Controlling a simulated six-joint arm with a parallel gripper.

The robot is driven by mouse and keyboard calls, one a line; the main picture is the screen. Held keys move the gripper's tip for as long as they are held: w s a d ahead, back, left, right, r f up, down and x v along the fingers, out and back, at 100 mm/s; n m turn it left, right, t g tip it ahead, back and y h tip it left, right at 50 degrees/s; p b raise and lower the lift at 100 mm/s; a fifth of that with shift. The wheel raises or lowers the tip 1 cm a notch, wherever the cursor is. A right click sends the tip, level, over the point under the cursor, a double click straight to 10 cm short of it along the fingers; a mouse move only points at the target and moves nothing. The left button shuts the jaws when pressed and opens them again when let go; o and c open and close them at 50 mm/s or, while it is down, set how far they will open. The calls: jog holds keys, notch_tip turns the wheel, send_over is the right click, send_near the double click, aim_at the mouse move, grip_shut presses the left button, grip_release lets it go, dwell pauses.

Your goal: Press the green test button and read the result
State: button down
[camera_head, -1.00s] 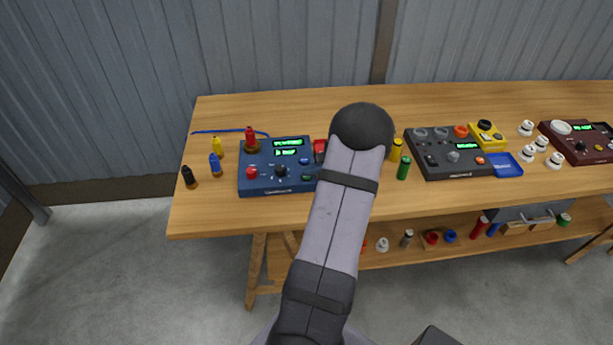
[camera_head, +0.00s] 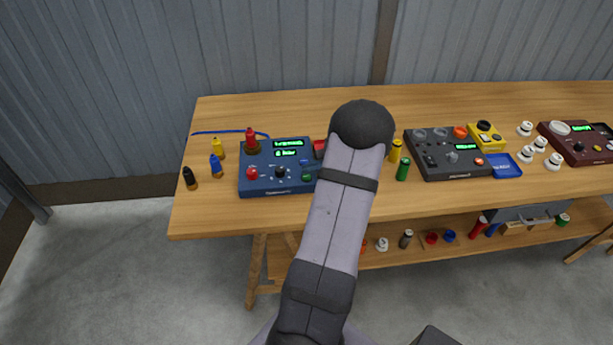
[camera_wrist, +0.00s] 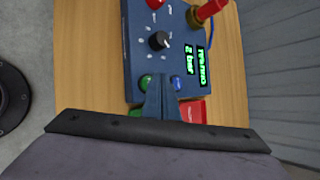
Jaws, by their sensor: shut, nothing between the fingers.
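The blue test unit (camera_head: 262,186) stands at the left end of the bench; it also shows in the wrist view (camera_wrist: 133,45). Its green button (camera_wrist: 146,82) sits beside a blue button (camera_wrist: 176,82); the green button shows at the unit's front right in the head view (camera_head: 307,177). The green-lit display (camera_wrist: 195,62) has two lines; the lower one seems to read "2 bar", the upper is unclear. My gripper (camera_wrist: 161,80) is shut and empty, its tips over the unit between the two buttons. I cannot tell whether it touches either. My arm hides it in the head view.
A black knob (camera_wrist: 159,41) and red button (camera_head: 252,173) are on the unit. A dark unit (camera_head: 430,165) and blue tray (camera_head: 507,168) are to the right.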

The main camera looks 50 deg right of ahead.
aim_at(310, 180)
notch_tip(310, 180, up, 5)
jog(key=p, duration=0.3)
dwell(0.4)
dwell(0.7)
